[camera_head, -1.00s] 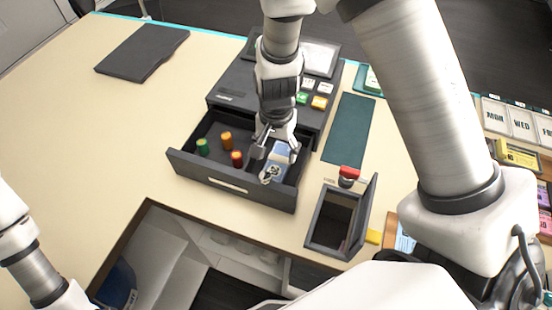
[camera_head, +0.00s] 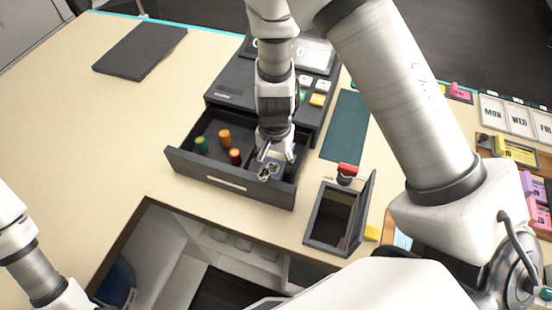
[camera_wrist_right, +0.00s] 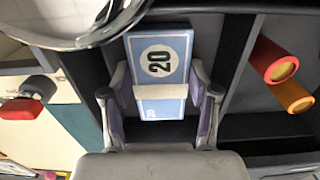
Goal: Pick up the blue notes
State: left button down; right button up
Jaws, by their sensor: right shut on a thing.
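The blue notes (camera_wrist_right: 160,60) are a banded block printed with "20", seen upright in the right wrist view. They lie in a compartment of the open cash drawer (camera_head: 228,185). My right gripper (camera_wrist_right: 160,97) has one finger on each side of the notes and is shut on them. In the head view my right gripper (camera_head: 270,165) is down inside the drawer's right part and mostly hides the notes. My left arm enters at the lower left, with its gripper out of view.
Green, orange and red coin rolls (camera_head: 224,137) stand in the drawer's left compartment. An open dark box (camera_head: 328,228) with a red-topped object (camera_head: 347,171) behind it is to the right. The left desk area is clear, apart from a dark folder (camera_head: 140,50).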

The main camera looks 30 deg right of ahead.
aim_at(275, 163)
notch_tip(275, 163, up, 15)
jog(key=p, duration=0.5)
jog(key=shift+f, duration=0.15)
